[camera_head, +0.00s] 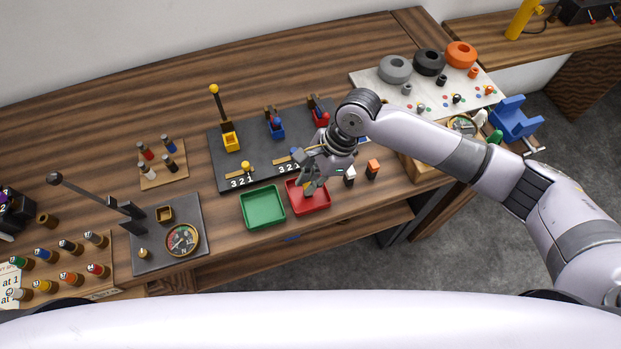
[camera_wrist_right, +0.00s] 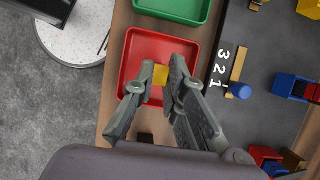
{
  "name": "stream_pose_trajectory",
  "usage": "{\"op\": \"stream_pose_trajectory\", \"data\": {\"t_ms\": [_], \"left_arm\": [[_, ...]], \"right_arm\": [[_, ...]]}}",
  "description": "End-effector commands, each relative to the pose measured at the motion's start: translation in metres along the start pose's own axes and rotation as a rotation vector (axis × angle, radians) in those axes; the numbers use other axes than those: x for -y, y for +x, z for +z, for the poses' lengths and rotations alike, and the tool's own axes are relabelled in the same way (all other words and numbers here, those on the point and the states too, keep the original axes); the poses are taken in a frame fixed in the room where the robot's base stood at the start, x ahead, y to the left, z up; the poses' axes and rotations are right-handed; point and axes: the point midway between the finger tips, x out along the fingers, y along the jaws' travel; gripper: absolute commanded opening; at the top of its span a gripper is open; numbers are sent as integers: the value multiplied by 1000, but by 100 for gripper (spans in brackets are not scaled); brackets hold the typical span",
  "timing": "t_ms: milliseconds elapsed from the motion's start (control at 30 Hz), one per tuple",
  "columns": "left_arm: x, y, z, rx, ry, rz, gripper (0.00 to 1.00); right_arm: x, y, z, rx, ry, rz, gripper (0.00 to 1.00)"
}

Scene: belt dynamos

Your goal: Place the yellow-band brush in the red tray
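The red tray (camera_head: 322,208) lies near the table's front edge, right of the green tray; it also shows in the right wrist view (camera_wrist_right: 130,62). My right gripper (camera_head: 309,182) is over the tray, pointing down. In the wrist view its two fingers (camera_wrist_right: 162,76) are closed on the sides of the yellow-band brush (camera_wrist_right: 160,75), whose yellow part shows between the fingertips. Yellow also shows below the gripper in the head view. The fingers hide the rest of the brush, and I cannot tell whether it touches the tray floor. My left gripper is not in view.
The green tray (camera_head: 263,223) is empty, just left of the red one. A white-banded block (camera_head: 349,178) and an orange-banded block (camera_head: 373,169) stand to the right. Behind is a dark board (camera_head: 220,165) with levers and coloured holders.

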Motion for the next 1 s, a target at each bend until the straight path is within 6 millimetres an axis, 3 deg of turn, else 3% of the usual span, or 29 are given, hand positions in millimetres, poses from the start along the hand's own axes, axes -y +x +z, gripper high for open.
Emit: {"op": "stream_pose_trajectory", "data": {"t_ms": [300,667,767,1000], "left_arm": [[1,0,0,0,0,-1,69],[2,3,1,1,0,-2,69],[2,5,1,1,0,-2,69],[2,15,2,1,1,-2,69]], "right_arm": [[0,0,0,0,0,0,32],[0,-3,1,-1,0,-1,32],[1,-15,0,-1,1,-2,32],[1,-65,0,-1,0,-4,32]]}}
